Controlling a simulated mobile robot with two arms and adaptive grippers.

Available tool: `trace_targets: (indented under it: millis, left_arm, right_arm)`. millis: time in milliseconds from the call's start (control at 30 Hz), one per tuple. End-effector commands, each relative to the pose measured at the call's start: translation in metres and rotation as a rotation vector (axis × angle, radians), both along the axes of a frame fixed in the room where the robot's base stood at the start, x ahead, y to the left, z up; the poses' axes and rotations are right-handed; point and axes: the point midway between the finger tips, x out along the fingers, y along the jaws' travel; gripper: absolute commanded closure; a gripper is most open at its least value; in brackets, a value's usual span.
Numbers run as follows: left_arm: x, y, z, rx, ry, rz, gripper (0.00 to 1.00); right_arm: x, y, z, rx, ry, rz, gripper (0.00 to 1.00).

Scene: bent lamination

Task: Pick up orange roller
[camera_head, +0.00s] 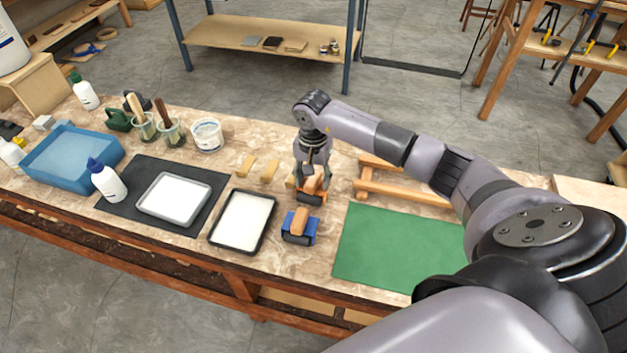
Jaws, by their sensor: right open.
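The orange roller (309,195) stands on the marbled bench top, behind a similar blue roller. It has an orange body, a dark drum low in front and a wooden handle. My right gripper (311,178) points down right at its handle, with a finger on either side. The fingers are open, and I cannot tell whether they touch the handle. The gripper hides part of the roller. My left gripper is not in view.
A blue roller (299,227) stands just in front. Left are a black-rimmed white tray (243,220), a grey tray (173,198) and wooden blocks (269,172). A green mat (398,246) and a wooden frame (402,193) lie right.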

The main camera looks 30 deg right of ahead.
Motion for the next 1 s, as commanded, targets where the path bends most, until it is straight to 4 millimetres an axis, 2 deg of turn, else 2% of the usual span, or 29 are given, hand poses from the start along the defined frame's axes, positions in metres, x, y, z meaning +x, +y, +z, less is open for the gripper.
trace_targets:
  millis: [133,833,1000]
  left_arm:
    - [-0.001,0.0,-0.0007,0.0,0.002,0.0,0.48]
    - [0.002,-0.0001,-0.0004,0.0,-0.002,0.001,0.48]
    - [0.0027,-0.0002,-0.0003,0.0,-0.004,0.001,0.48]
  right_arm:
    - [0.0,0.0,-0.0001,0.0,0.0,0.0,0.53]
    - [0.0,-0.0001,0.0003,0.0,0.0,0.0,1.0]
    - [0.0003,-0.0001,0.0008,0.0,-0.001,0.0,1.0]
